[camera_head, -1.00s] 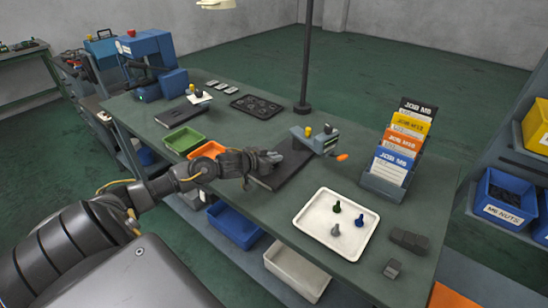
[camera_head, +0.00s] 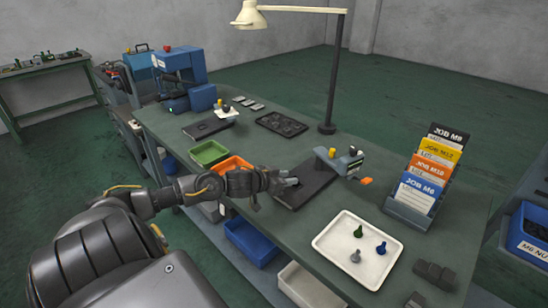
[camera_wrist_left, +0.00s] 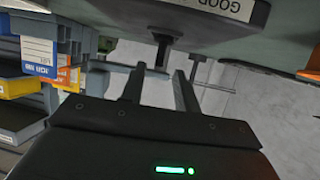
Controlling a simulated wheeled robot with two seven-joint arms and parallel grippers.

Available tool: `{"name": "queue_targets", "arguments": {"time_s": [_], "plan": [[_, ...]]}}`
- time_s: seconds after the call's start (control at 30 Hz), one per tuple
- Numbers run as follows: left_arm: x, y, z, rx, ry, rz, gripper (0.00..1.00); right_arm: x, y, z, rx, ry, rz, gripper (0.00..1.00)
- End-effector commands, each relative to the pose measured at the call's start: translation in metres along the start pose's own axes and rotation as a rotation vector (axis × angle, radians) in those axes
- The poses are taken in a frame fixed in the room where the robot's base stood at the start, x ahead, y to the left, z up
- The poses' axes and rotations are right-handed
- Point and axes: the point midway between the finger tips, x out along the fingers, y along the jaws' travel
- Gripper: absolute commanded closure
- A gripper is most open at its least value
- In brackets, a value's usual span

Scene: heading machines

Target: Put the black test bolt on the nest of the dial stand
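My left gripper (camera_head: 288,182) reaches over the left edge of a black plate (camera_head: 311,186) on the bench. In the left wrist view its two fingers (camera_wrist_left: 158,78) are apart. A dark bolt-like piece (camera_wrist_left: 163,48), wide at the top of the picture with a thin stem, shows between and beyond the fingertips, with gaps to both; I take it for the black test bolt. The hand hides it in the head view. A grey-blue block (camera_head: 338,160) with a yellow and a dark knob stands at the plate's far right; I cannot tell whether it is the dial stand. My right gripper is out of view.
A white tray (camera_head: 322,243) holds green, blue and grey bolts. A job card rack (camera_head: 408,214) stands right of it. A green bin (camera_head: 209,153) and an orange bin (camera_head: 233,164) lie near my left forearm. A lamp post (camera_head: 334,75) rises behind.

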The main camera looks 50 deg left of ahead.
Motion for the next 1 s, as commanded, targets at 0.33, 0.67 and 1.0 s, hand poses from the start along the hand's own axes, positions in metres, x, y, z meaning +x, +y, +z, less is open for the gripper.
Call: {"name": "queue_targets", "arguments": {"time_s": [0.33, 0.67, 1.0], "plan": [[-0.055, 0.001, 0.001, 0.000, -0.003, 0.002, 0.69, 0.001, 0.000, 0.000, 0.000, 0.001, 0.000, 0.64], [-0.073, 0.001, 0.000, 0.000, 0.000, 0.002, 0.69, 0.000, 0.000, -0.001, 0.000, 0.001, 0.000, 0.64], [-0.074, 0.001, -0.001, 0.000, 0.001, 0.002, 0.69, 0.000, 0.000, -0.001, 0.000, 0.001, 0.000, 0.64]]}}
